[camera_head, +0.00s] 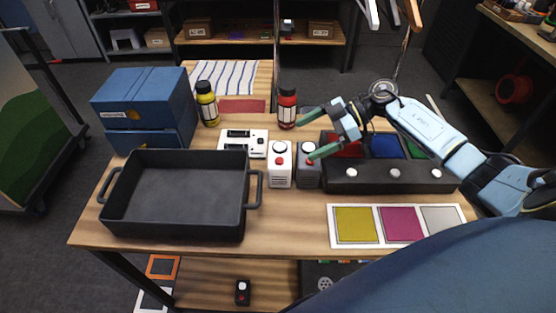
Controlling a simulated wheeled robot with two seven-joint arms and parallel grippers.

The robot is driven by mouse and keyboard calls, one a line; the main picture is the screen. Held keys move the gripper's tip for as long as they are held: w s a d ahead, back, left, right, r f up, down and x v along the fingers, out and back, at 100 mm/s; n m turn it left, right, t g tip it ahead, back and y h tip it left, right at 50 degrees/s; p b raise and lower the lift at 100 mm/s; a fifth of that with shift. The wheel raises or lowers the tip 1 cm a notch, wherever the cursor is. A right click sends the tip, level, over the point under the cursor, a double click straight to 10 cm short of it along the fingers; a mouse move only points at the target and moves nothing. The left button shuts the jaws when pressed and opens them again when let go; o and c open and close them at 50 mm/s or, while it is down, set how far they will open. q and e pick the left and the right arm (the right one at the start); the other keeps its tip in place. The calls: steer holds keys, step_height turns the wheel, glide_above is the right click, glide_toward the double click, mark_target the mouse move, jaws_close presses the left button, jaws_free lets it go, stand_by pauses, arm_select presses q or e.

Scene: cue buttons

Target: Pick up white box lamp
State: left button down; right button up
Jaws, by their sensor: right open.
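The white box lamp (280,171) stands upright on the table near its middle, with a red spot on its face and a pale round top. A dark grey box of like shape (308,174) stands right beside it on the right. My right gripper (307,135) reaches in from the right with its green-tipped fingers spread and nothing between them. Its fingers are above and to the right of the white box lamp, over the grey box in the picture; I cannot tell whether they touch it. My left gripper is out of view.
A black tray (119,225) fills the table's left front. A blue box (120,108), a yellow bottle (208,105), a red bottle (287,108) and a white device (236,151) stand behind. A black button panel (372,184) and colour cards (401,224) lie right.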

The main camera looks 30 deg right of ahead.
mark_target(279, 151)
steer(key=shift+x, duration=0.8)
steer(key=shift+w+a+f, duration=0.1)
steer(key=shift+a, duration=0.15)
steer(key=shift+x, duration=2.45)
steer(key=shift+w+a, duration=0.1)
steer(key=shift+a, duration=0.2)
steer(key=c, duration=1.2)
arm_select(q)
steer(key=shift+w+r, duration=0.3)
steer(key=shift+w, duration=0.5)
arm_select(e)
steer(key=shift+c, duration=0.9)
